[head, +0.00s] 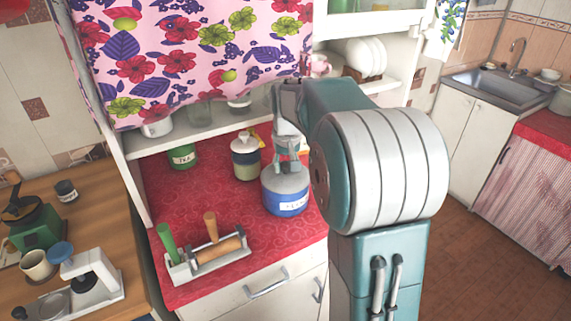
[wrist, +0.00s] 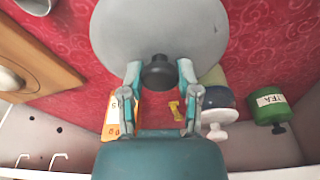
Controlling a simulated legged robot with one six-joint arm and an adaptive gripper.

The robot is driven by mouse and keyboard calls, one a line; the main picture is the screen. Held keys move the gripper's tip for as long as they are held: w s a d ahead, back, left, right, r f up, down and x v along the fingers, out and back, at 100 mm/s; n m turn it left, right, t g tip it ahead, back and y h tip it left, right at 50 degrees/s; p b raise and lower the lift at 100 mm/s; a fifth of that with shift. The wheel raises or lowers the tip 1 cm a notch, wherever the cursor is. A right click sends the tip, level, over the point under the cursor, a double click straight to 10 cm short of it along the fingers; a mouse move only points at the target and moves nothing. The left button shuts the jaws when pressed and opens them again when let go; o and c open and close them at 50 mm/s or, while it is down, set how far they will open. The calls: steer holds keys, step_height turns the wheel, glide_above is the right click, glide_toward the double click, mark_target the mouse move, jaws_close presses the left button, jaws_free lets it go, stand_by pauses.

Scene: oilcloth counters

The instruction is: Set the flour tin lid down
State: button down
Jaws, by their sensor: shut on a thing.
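The flour tin (head: 286,205) is a blue tin with a white label, standing on the red oilcloth counter in the head view. The grey round lid (head: 281,181) is at its top; I cannot tell whether it rests fully on the rim. My gripper (head: 288,160) comes down from above and is shut on the lid's knob. In the wrist view the lid (wrist: 165,25) fills the top middle and hides the tin. Its dark knob (wrist: 159,76) sits between the two fingertips of my gripper (wrist: 159,70).
A green tea tin (head: 183,157) and a cream-and-green jar (head: 246,165) stand behind to the left. A rack with rolling pins (head: 208,255) is at the front left. A shelf (head: 190,137) and flowered curtain (head: 190,55) hang above. Red counter (head: 215,200) is bare left of the tin.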

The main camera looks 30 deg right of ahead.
steer(key=shift+c, duration=1.6)
jaws_free()
